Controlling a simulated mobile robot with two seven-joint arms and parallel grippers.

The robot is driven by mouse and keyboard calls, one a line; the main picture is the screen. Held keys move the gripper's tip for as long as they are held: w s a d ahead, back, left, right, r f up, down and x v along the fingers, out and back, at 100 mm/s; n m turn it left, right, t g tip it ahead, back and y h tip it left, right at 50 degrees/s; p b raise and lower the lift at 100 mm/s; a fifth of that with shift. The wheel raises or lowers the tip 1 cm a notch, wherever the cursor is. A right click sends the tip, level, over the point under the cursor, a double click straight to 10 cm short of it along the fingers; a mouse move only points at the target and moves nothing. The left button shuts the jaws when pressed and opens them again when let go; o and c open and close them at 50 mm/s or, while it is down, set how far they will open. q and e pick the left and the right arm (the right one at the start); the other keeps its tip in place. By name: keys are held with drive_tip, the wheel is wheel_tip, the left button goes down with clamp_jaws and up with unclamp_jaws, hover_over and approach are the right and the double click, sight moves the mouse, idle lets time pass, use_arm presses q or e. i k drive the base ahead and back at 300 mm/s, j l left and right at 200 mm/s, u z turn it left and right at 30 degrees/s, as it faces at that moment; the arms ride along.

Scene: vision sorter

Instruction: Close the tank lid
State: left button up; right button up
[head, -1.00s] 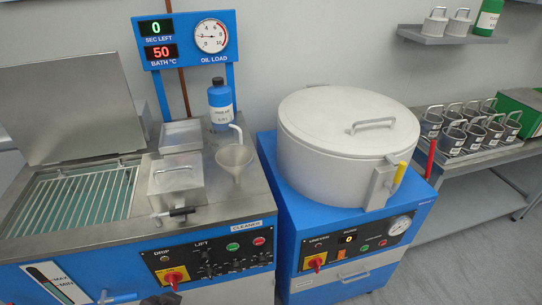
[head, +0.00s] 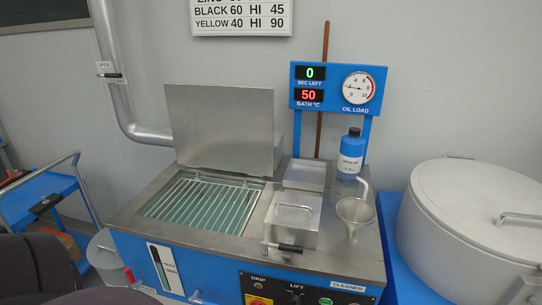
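The tank lid (head: 222,128) is a flat grey metal panel in the head view. It stands open, nearly upright, at the back edge of the cleaner tank. The tank opening (head: 200,205) is uncovered and shows a wire rack over greenish liquid. The cleaner's steel top (head: 135,222) surrounds the opening. Neither of my grippers is in view. Dark rounded parts at the lower left look like my own arm.
A small lidded steel box (head: 290,222), a funnel (head: 354,218) and a blue bottle (head: 350,155) stand right of the opening. A display panel (head: 333,87) rises behind. A round white drum (head: 470,220) is at right, a blue cart (head: 45,195) at left.

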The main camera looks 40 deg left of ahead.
sight(228, 128)
drive_tip(key=k+j, duration=0.2)
drive_tip(key=j, duration=0.25)
drive_tip(key=k+j+z, duration=0.1)
drive_tip(key=k+j, duration=0.15)
drive_tip(key=j, duration=0.15)
drive_tip(key=k+j, duration=0.2)
drive_tip(key=j, duration=0.2)
drive_tip(key=k+j+z, duration=0.1)
drive_tip(key=k+j, duration=0.15)
drive_tip(key=j, duration=0.2)
drive_tip(key=k+j, duration=0.25)
drive_tip(key=j, duration=0.15)
drive_tip(key=k+j, duration=0.15)
drive_tip(key=j, duration=0.25)
drive_tip(key=k+j+z, duration=0.15)
drive_tip(key=j, duration=0.75)
drive_tip(key=k+j, duration=0.15)
drive_tip(key=j, duration=0.35)
drive_tip(key=j+z, duration=0.1)
drive_tip(key=j, duration=0.4)
drive_tip(key=u, duration=0.65)
drive_tip(key=l+u, duration=0.3)
drive_tip(key=u, duration=0.15)
drive_tip(key=k+l+u, duration=0.15)
drive_tip(key=u, duration=0.3)
drive_tip(key=l, duration=0.1)
